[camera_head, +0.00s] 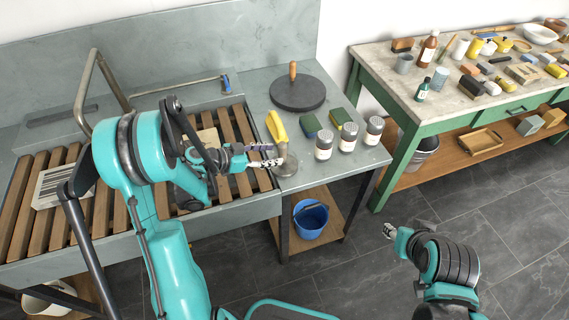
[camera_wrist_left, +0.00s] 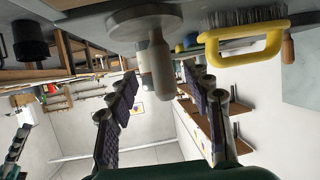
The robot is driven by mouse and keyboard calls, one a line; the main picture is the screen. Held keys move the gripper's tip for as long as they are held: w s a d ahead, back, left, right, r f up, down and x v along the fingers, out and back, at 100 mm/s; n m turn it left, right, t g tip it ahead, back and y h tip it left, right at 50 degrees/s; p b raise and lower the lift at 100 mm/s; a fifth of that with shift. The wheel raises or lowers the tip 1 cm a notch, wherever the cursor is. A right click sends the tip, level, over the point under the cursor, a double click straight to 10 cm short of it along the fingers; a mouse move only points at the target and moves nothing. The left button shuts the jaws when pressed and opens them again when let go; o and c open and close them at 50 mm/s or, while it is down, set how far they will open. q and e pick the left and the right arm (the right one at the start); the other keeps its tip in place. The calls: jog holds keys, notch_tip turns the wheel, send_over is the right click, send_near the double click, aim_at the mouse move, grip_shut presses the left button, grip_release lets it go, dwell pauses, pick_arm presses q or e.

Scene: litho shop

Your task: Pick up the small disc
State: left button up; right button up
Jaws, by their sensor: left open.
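The small disc (camera_head: 287,167) is grey with an upright handle and stands on the grey worktop at the right edge of the slatted sink. In the left wrist view the small disc (camera_wrist_left: 145,18) appears upside down, its pale handle (camera_wrist_left: 158,68) pointing down the picture. My left gripper (camera_head: 267,155) is open beside the handle. In the left wrist view the fingers (camera_wrist_left: 160,82) lie on either side of the handle, with gaps showing. My right gripper (camera_head: 389,230) is over the floor, far from the disc; its jaws are too small to judge.
A yellow-handled brush (camera_head: 277,127) lies just behind the small disc. A large dark disc with a wooden handle (camera_head: 298,93) is farther back. Several shaker tins (camera_head: 324,146) and sponge blocks stand to the right. A blue bucket (camera_head: 310,217) is on the shelf below.

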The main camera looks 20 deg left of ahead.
aim_at(282, 153)
pick_arm(q)
jog(key=b+x, duration=0.1)
jog(key=x, duration=0.1)
jog(key=b+x, duration=0.1)
jog(key=x, duration=0.1)
jog(key=shift+w+f, duration=0.15)
jog(key=shift+f, duration=0.3)
jog(key=shift+w+d+f, duration=0.1)
jog(key=shift+w+d, duration=0.15)
grip_shut()
